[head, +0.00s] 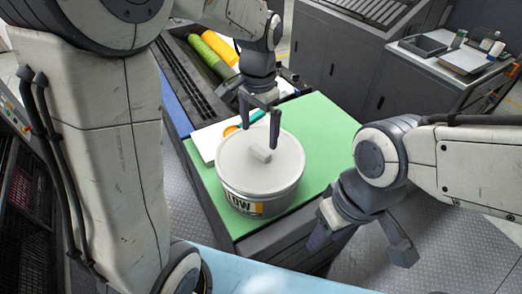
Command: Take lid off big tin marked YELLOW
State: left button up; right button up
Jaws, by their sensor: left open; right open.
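The big tin (258,208) stands upright on a green-topped surface in the middle of the head view. Its label shows part of a word ending in "LOW" with a yellow patch. The pale grey lid (245,172) sits on top of it, with a small block-shaped handle (260,154) at its middle. My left gripper (258,138) is open above the far side of the lid, its fingers pointing down near the handle, with nothing between them. My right gripper (362,250) is open and empty, to the right of the tin and lower in the picture, apart from it.
The green top (325,125) has free room right of the tin. A white sheet (208,140) and an orange round thing lie behind the tin. Green (211,55) and yellow rolls lie further back. Grey cabinets (335,55) and a side table with a clipboard (463,60) stand behind.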

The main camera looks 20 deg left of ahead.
aim_at(260, 149)
pick_arm(q)
jog(key=shift+s+f+p, duration=0.15)
jog(key=shift+f+p, duration=0.3)
jog(key=shift+f, duration=0.15)
notch_tip(260, 149, down, 4)
jog(key=shift+d+r+p, duration=0.1)
jog(key=shift+r+p, duration=0.1)
jog(key=shift+p, duration=0.5)
jog(key=shift+f, duration=0.4)
jog(key=c, duration=1.3)
jog(key=shift+r, duration=0.1)
jog(key=shift+c, duration=0.2)
jog(key=shift+r, duration=0.1)
